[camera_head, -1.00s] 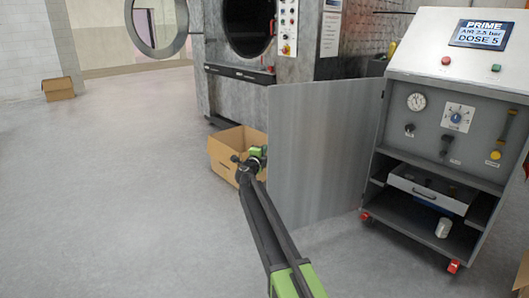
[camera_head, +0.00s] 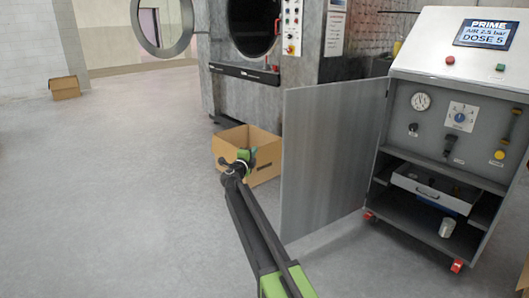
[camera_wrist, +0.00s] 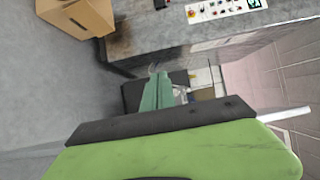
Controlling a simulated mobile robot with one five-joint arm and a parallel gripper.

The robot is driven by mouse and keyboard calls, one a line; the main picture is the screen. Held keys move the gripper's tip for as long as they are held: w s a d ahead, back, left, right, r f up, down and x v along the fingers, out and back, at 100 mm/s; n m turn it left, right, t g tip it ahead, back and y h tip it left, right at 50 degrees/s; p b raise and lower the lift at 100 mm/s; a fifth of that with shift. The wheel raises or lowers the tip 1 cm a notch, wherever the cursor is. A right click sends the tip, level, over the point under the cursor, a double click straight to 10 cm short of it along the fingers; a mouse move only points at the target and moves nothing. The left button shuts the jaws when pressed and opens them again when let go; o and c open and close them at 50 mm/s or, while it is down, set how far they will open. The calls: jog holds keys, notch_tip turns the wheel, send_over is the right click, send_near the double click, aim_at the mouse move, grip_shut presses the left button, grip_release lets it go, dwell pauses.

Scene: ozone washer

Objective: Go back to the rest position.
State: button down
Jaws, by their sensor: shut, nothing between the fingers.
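My gripper (camera_head: 245,158) is at the end of my black and green arm, in front of the open cardboard box in the head view. In the wrist view my gripper (camera_wrist: 155,88) shows its green fingers close together, with nothing held. At this size the head view does not show the fingers clearly. The arm reaches forward over the grey floor, left of the cabinet's open door.
The open cardboard box (camera_head: 262,172) stands before the washer (camera_head: 260,105). A grey metal door (camera_head: 325,155) stands open from the control cabinet (camera_head: 450,130) at right. Another box (camera_head: 65,88) lies far left. Floor at left is clear.

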jog(key=s+a+f+n+y, duration=0.1)
jog(key=s+a+n+y, duration=0.3)
jog(key=s+n+y, duration=0.8)
jog(key=s+d+f+n+g, duration=0.2)
jog(key=s+f+n+g, duration=0.4)
jog(key=s+f+n, duration=0.3)
jog(key=s+d+f+g+h, duration=0.25)
jog(key=s+d+f, duration=0.3)
jog(key=s, duration=0.35)
jog(key=s+d+f+n+g+h, duration=0.1)
jog(key=s+d+f+g, duration=0.3)
jog(key=s+d, duration=0.45)
jog(key=s+d+f+g+h, duration=0.2)
jog(key=s+d+f+g, duration=0.25)
jog(key=s, duration=0.65)
notch_tip(320, 180, up, 37)
jog(key=d+p, duration=0.1)
jog(key=p, duration=3.5)
jog(key=shift+s+d+p, duration=0.15)
jog(key=shift+p, duration=0.2)
jog(key=shift+f, duration=0.1)
